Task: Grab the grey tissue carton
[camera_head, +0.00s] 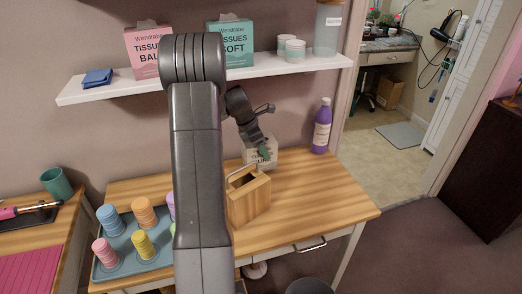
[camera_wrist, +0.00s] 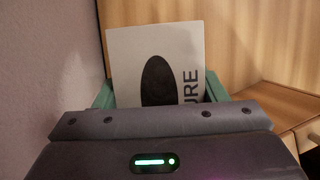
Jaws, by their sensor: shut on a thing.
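The grey tissue carton (camera_head: 273,150) is a pale box at the back of the wooden table, behind a wooden caddy. In the wrist view the carton (camera_wrist: 135,50) shows a dark oval opening and the letters "URE". My gripper (camera_head: 263,153) reaches down to it from above. In the wrist view the green fingers of my gripper (camera_wrist: 160,92) lie on both sides of the carton, shut on it. The carton's lower part is hidden behind the caddy in the head view, so I cannot tell whether it touches the table.
The wooden caddy (camera_head: 248,200) with a raised handle stands just in front. A purple bottle (camera_head: 321,127) is to the right. A tray (camera_head: 165,262) of coloured cylinders sits front left. A white shelf (camera_head: 285,68) with pink and teal tissue boxes hangs above. The table's right side is clear.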

